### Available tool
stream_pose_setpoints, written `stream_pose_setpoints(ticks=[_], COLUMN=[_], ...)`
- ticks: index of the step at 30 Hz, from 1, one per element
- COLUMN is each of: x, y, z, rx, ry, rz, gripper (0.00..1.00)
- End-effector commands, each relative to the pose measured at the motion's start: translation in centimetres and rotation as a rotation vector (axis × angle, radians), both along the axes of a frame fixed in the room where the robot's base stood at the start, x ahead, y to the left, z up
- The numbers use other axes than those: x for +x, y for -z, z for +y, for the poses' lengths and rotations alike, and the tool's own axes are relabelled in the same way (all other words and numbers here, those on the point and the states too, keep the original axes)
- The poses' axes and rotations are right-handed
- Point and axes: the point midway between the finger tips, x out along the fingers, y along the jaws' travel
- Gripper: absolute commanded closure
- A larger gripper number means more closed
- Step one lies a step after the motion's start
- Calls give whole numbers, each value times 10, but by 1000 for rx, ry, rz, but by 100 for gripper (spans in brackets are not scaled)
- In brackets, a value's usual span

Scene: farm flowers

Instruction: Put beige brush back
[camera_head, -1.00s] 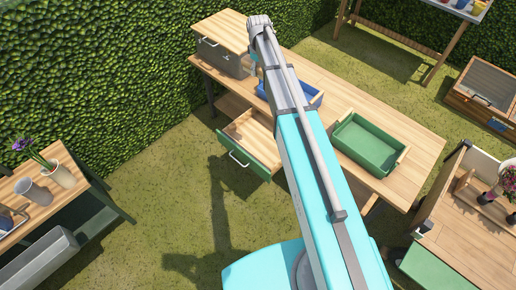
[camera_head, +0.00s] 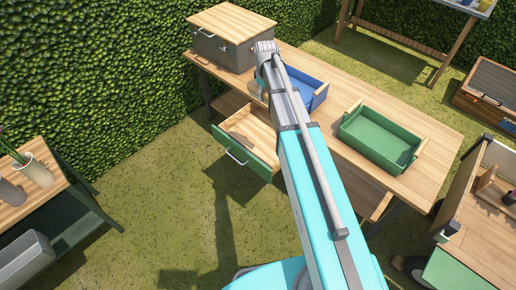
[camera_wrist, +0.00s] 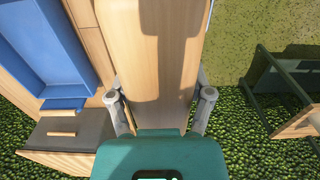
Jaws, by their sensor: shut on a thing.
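In the wrist view my gripper (camera_wrist: 163,112) has a finger on each side of a long beige, wood-grained body, which I take to be the beige brush (camera_wrist: 150,55). It runs from between the fingers to the top edge, partly in shadow. No bristles can be made out. In the head view the end of my arm is over the back left part of the wooden workbench (camera_head: 345,82), and the arm hides most of the gripper. An open green-fronted drawer (camera_head: 243,153) sticks out below, left of the arm.
A grey box with a wooden top (camera_head: 222,50) stands at the bench's back left. A blue tray (camera_head: 318,98) is beside the arm and a green tray (camera_head: 352,132) is to its right. A hedge (camera_head: 90,80) lies behind. Grass is clear in front of the drawer.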

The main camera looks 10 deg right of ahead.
Motion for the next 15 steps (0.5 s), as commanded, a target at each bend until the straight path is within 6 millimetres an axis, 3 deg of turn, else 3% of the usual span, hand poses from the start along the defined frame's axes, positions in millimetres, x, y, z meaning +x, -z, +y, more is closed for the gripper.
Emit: stream_pose_setpoints(ticks=[1, 15], x=[-4, -31], y=[18, 96], z=[-1, -7], rx=[0, 0], ry=[2, 12], rz=[0, 0], gripper=[78, 78])
